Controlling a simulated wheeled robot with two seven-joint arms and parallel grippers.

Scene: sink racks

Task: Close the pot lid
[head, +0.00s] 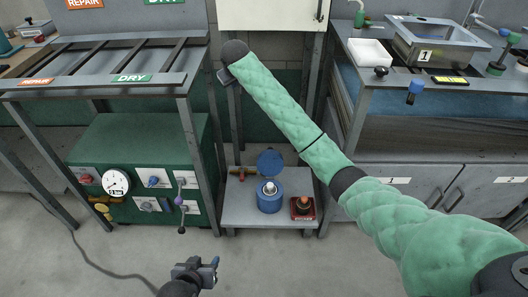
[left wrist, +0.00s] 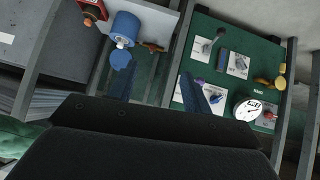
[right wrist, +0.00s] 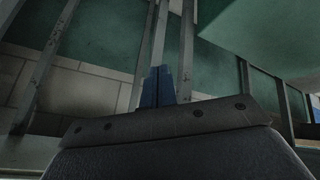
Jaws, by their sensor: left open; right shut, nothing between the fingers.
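The blue pot (head: 269,202) stands on a low grey shelf between the green cabinet and the sink unit. Its round blue lid (head: 270,162) is raised on edge at the pot's back, and a pale piece shows at the top of the pot. In the left wrist view the pot (left wrist: 127,26) and lid (left wrist: 122,61) show at upper left. My left gripper (head: 197,268) is open and empty, in front of the shelf and left of the pot. My right gripper (head: 225,77) is shut and empty, high above and behind the pot; its shut fingers show in the right wrist view (right wrist: 157,75).
A red box with a dark knob (head: 303,207) sits right of the pot. A green cabinet (head: 130,150) with a gauge and levers stands left. A grey sink unit (head: 400,175) stands right. Shelf legs rise beside the pot. The floor in front is clear.

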